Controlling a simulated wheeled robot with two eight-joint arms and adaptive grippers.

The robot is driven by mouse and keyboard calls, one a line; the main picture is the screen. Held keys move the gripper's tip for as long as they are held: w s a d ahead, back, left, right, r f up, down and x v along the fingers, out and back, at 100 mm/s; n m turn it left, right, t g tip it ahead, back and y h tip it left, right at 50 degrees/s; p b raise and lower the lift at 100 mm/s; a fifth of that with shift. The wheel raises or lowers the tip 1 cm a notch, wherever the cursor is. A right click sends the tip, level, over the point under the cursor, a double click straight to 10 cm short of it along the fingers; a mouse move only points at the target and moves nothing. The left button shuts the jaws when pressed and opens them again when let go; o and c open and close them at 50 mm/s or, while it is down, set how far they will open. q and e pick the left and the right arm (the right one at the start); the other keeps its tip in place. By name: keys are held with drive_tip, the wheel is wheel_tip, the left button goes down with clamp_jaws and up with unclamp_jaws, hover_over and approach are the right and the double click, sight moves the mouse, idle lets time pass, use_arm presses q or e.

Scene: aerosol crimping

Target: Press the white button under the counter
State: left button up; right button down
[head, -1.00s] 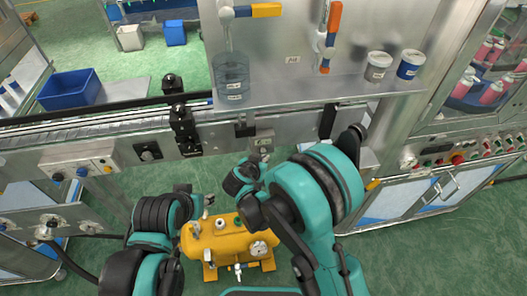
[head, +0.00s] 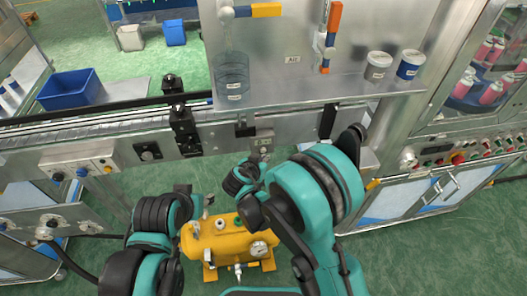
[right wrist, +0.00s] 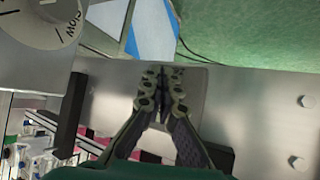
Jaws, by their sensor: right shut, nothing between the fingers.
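A small grey box (head: 264,136) hangs from the rail under the counter in the head view. I cannot make out a white button on it; my right gripper may hide it. My right gripper (head: 262,154) is just below and in front of this box. In the right wrist view my right gripper (right wrist: 164,72) is shut and empty, its tips together in front of a grey metal plate (right wrist: 193,98). I cannot tell whether they touch it. My left gripper (head: 208,203) is low at the left, beside the yellow tank, its fingers too small to judge.
The steel counter (head: 290,90) carries a clear water bottle (head: 231,78) and two cups. A yellow tank (head: 228,240) stands on the floor below. A dial (right wrist: 40,18) marked SLOW is at upper left in the right wrist view. A control panel (head: 460,158) is at right.

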drive_tip(key=shift+w, duration=0.45)
drive_tip(key=shift+w+a, duration=0.15)
drive_tip(key=shift+w, duration=0.25)
idle(0.6)
drive_tip(key=shift+s, duration=0.15)
drive_tip(key=shift+s+b, duration=0.4)
drive_tip(key=shift+s, duration=0.3)
drive_tip(key=shift+s, duration=0.1)
drive_tip(key=shift+s+d+b, duration=0.15)
drive_tip(key=shift+s+d, duration=0.05)
drive_tip(key=shift+s, duration=0.6)
drive_tip(key=shift+s+d+b, duration=0.2)
drive_tip(key=shift+s+d, duration=0.05)
drive_tip(key=shift+s, duration=0.5)
drive_tip(key=shift+s+d+b, duration=0.15)
drive_tip(key=shift+s+d, duration=0.05)
drive_tip(key=shift+s, duration=0.6)
